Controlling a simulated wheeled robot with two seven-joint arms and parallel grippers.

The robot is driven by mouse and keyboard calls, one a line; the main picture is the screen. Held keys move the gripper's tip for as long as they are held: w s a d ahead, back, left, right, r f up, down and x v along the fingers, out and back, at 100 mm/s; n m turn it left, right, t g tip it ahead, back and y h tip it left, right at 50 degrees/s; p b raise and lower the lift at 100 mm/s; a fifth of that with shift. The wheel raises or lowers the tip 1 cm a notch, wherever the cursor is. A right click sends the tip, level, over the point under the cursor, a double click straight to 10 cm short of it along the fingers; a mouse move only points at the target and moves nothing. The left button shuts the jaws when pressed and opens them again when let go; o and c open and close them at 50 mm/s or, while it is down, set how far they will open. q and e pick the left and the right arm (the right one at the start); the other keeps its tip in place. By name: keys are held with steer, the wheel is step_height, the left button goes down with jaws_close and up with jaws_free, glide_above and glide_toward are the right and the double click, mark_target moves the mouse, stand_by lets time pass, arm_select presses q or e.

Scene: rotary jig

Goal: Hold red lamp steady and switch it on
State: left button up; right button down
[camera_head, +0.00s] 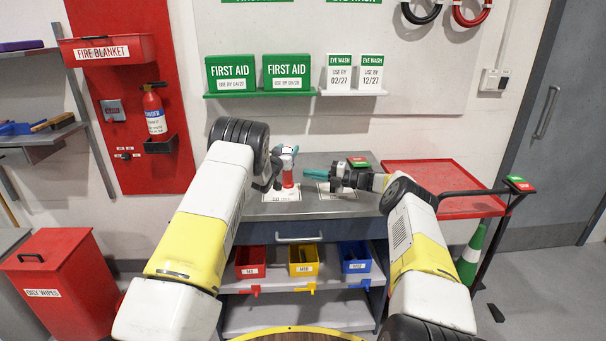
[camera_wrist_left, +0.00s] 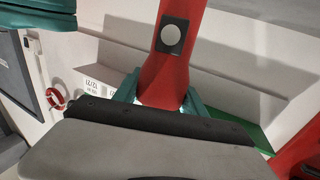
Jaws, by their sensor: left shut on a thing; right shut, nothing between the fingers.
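The red lamp (camera_head: 288,179) is upright above a white card (camera_head: 281,196) on the grey bench. I cannot tell whether its base touches the card. In the left wrist view its red body (camera_wrist_left: 168,75) carries a round grey button (camera_wrist_left: 172,35) on a dark plate. My left gripper (camera_head: 281,166) is shut on the lamp, with teal fingers on both sides of its body in the wrist view (camera_wrist_left: 160,90). My right gripper (camera_head: 308,173) is shut and empty, its teal fingers pointing at the lamp from the right with a gap between. Its fingers also show in the wrist view (camera_wrist_left: 38,15).
A second white card (camera_head: 336,196) lies under my right gripper. A red-and-green block (camera_head: 358,162) sits behind it on the bench (camera_head: 262,211). A red cart tray (camera_head: 425,172) stands at right. First aid boxes (camera_head: 230,73) sit on the wall shelf; coloured bins (camera_head: 302,268) are below.

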arm_select(q)
steer(key=shift+a+f, duration=0.1)
steer(key=shift+f, duration=0.25)
arm_select(e)
steer(key=shift+s+d, duration=0.1)
arm_select(q)
steer(key=o, duration=1.3)
steer(key=shift+o, duration=1.3)
steer(key=shift+r, duration=0.15)
steer(key=shift+s, duration=0.1)
